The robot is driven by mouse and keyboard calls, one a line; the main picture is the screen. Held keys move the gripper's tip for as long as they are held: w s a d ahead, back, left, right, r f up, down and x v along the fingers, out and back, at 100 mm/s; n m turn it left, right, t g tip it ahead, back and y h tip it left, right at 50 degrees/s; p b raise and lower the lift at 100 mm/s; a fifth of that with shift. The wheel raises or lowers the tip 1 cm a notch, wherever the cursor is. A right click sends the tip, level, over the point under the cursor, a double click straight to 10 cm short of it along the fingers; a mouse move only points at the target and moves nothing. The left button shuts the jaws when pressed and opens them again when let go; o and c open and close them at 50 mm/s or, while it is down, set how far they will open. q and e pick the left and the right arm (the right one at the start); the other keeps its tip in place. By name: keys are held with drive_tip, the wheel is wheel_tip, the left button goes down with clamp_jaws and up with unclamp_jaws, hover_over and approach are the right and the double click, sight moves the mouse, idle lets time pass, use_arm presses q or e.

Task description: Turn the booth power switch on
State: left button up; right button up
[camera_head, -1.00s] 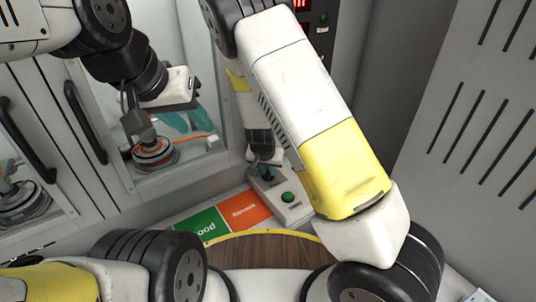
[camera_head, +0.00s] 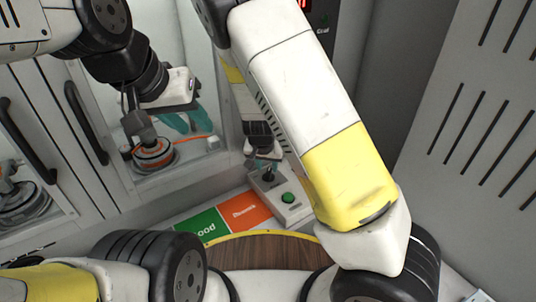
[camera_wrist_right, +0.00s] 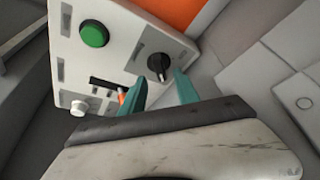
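A light grey control box (camera_head: 294,214) stands on the bench, with a green button (camera_head: 288,197) and a black knob (camera_head: 268,173). In the right wrist view the box shows the black rotary knob (camera_wrist_right: 160,66), a dark slot with a small orange part and a white button. Which control is the booth power switch I cannot tell. My right gripper (camera_head: 263,163) is over the knob end; its teal fingers (camera_wrist_right: 160,82) are apart, close to the knob, with nothing between them. My left gripper (camera_head: 188,121) is inside the booth at left, teal fingers apart.
A round hub motor (camera_head: 153,152) with an orange ring sits near my left gripper. Green (camera_head: 202,225) and orange (camera_head: 244,209) labelled areas lie left of the box. A grey slotted panel (camera_head: 480,110) stands at right. Booth doors with black handles are at left.

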drive_tip(key=v, duration=0.3)
drive_tip(key=shift+s+r, duration=0.1)
drive_tip(key=shift+r, duration=0.1)
drive_tip(key=s+d+r+n+y, duration=0.1)
drive_tip(key=s+d+r+y, duration=0.3)
drive_tip(key=r, duration=0.5)
drive_tip(key=s+d+r+y, duration=0.1)
drive_tip(key=s+d+r, duration=0.1)
drive_tip(key=s+r, duration=0.55)
drive_tip(key=s+d+r+n+t+h, duration=0.1)
drive_tip(key=s+d+r+n, duration=0.1)
drive_tip(key=s+d+r, duration=0.7)
drive_tip(key=shift+r+t+h, duration=0.4)
drive_tip(key=shift+r, duration=0.3)
